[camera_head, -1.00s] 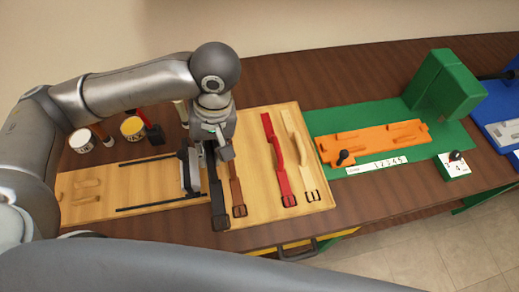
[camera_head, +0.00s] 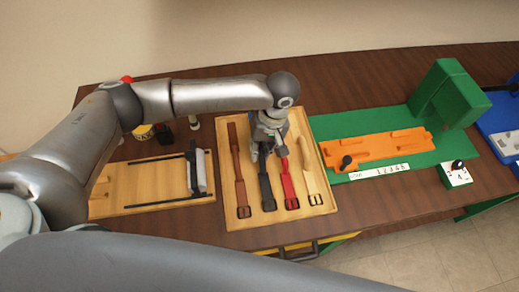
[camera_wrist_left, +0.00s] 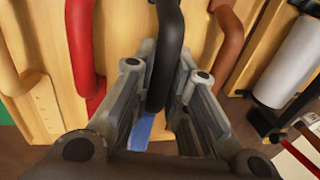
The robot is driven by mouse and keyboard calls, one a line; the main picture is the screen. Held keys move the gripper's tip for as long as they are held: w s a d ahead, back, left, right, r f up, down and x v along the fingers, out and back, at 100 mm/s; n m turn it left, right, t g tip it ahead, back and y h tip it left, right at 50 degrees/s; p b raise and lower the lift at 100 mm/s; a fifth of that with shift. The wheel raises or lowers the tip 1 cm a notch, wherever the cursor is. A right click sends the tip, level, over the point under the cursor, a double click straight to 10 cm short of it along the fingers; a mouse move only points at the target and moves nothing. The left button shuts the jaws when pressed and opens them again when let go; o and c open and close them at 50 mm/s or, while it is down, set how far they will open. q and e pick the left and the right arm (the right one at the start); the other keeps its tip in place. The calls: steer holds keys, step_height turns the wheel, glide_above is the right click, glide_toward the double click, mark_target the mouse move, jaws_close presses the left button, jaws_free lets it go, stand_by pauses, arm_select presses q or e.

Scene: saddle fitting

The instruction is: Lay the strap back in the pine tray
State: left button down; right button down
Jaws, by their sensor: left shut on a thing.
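The pine tray (camera_head: 274,217) lies on the table in the middle of the head view. My left gripper (camera_head: 266,150) is over it, shut on the black strap (camera_head: 266,187). In the left wrist view the black strap (camera_wrist_left: 169,45) runs between the two fingers. The strap lies between the brown strap (camera_head: 238,165) and the red strap (camera_head: 289,187), roughly parallel to them, buckle toward the front. Whether it touches the tray floor I cannot tell. The tan strap (camera_head: 305,153) is at the right of the tray. My arm hides the black strap's far end.
A wooden board with black rails (camera_head: 160,178) and a white roller (camera_head: 199,170) is left of the tray. An orange block (camera_head: 378,147) sits on a green base to the right. Cans and brushes stand behind the board. A drawer handle (camera_head: 299,252) juts out in front.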

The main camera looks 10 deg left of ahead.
arm_select(q)
steer(key=shift+x, duration=0.85)
steer(key=shift+d+f, duration=0.1)
steer(key=shift+d, duration=0.05)
steer(key=c, duration=1.5)
jaws_free()
steer(key=shift+o, duration=0.3)
steer(key=b+v, duration=0.2)
steer(key=v, duration=1)
